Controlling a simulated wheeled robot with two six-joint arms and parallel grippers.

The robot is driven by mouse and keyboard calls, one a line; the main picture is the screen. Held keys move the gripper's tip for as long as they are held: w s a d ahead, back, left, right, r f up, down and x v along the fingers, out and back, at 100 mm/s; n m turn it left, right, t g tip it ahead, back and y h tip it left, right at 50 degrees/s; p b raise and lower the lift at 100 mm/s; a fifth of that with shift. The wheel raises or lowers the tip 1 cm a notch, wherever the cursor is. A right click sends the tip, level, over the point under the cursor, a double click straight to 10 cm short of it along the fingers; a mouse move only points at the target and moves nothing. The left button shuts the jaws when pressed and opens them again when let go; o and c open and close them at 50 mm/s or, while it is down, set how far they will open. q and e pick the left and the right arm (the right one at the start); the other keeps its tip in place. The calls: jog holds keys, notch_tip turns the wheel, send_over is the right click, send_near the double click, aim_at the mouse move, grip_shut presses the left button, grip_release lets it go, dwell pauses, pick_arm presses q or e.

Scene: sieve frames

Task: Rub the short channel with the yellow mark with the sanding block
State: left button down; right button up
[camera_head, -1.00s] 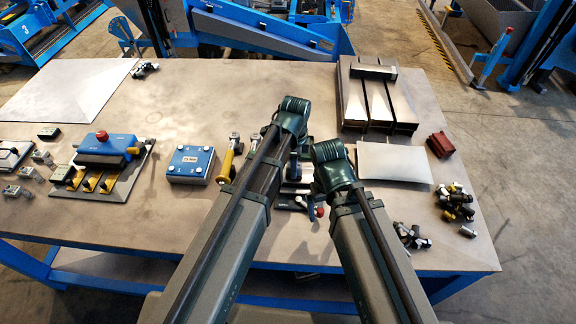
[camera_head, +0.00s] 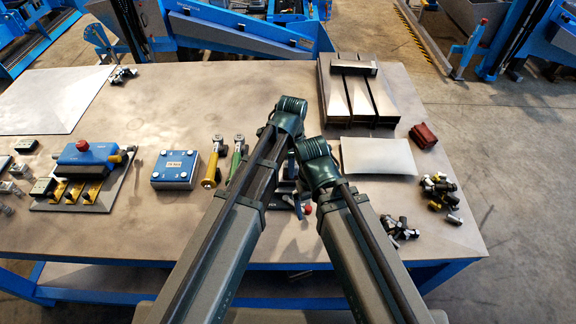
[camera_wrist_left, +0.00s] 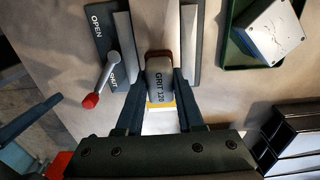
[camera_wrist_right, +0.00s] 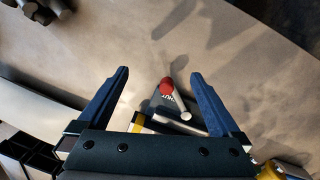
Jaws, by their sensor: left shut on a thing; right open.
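My left gripper (camera_wrist_left: 161,90) is shut on the grey sanding block (camera_wrist_left: 160,82), marked GRIT 120, with a brown edge. The block is between two grey metal bars (camera_wrist_left: 124,48) of a fixture with a red-knobbed lever (camera_wrist_left: 109,75). A yellow patch and a bright white patch (camera_wrist_left: 158,122) show below the block; I cannot tell whether the block touches the piece there. My right gripper (camera_wrist_right: 160,85) is open and empty; the lever's red knob (camera_wrist_right: 166,86) and a yellow stripe (camera_wrist_right: 137,119) show between its fingers. In the head view my arms hide most of the fixture.
A blue box (camera_head: 176,168) and yellow- and green-handled tools stand left of my arms. A stack of long metal pieces (camera_head: 350,95), a pale sheet (camera_head: 378,158), a red block (camera_head: 423,135) and loose fittings (camera_head: 440,190) lie on the right. The table's back middle is clear.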

pick_arm(q)
jog(key=shift+w+d, duration=0.1)
jog(key=shift+d, duration=1.15)
jog(key=shift+f, duration=0.15)
pick_arm(e)
jog(key=shift+f, duration=0.1)
pick_arm(q)
jog(key=shift+a, duration=0.15)
jog(key=shift+a, duration=1.4)
jog(key=shift+a, duration=0.1)
jog(key=shift+s+a, duration=0.2)
jog(key=shift+a, duration=1.2)
jog(key=shift+a, duration=0.1)
